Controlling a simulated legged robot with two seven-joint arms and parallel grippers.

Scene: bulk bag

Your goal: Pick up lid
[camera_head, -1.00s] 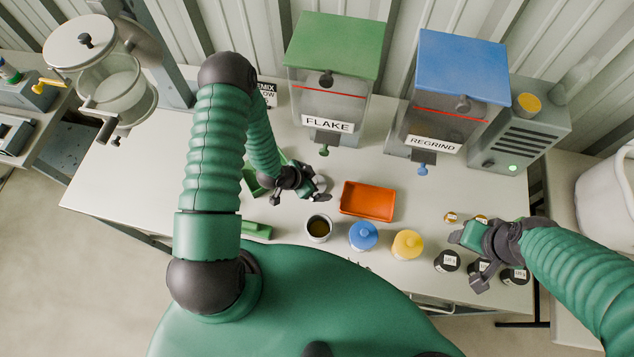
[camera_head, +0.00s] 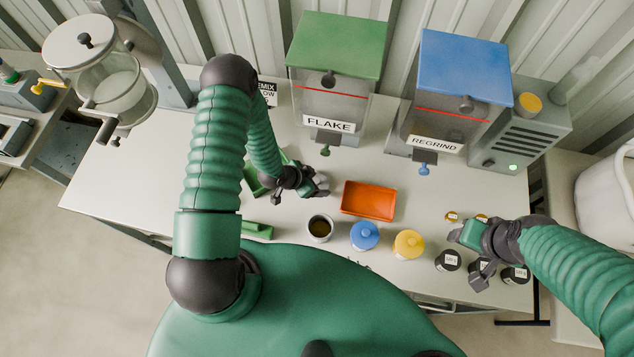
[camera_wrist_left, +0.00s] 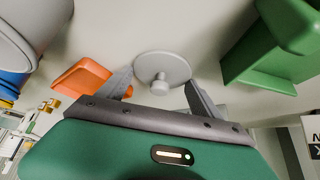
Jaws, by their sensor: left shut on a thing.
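My left gripper (camera_head: 314,186) is shut on the lid (camera_head: 322,181), above the table left of the orange tray. The lid is a pale grey disc, partly hidden by the gripper in the head view. In the left wrist view the lid (camera_wrist_left: 164,66) shows its round knob between the two fingers (camera_wrist_left: 160,90). An open grey pot (camera_head: 320,229) with brownish contents stands just below the gripper in the head view. My right gripper (camera_head: 466,258) is open beside several black-topped jars at the table's right.
The orange tray (camera_head: 368,201) lies mid-table. A blue-lidded pot (camera_head: 364,236) and a yellow-lidded pot (camera_head: 408,244) stand in front of it. A green scoop-like item (camera_head: 254,180) is left of the left gripper. The FLAKE (camera_head: 332,103) and REGRIND (camera_head: 437,125) hoppers stand behind. The table's left part is clear.

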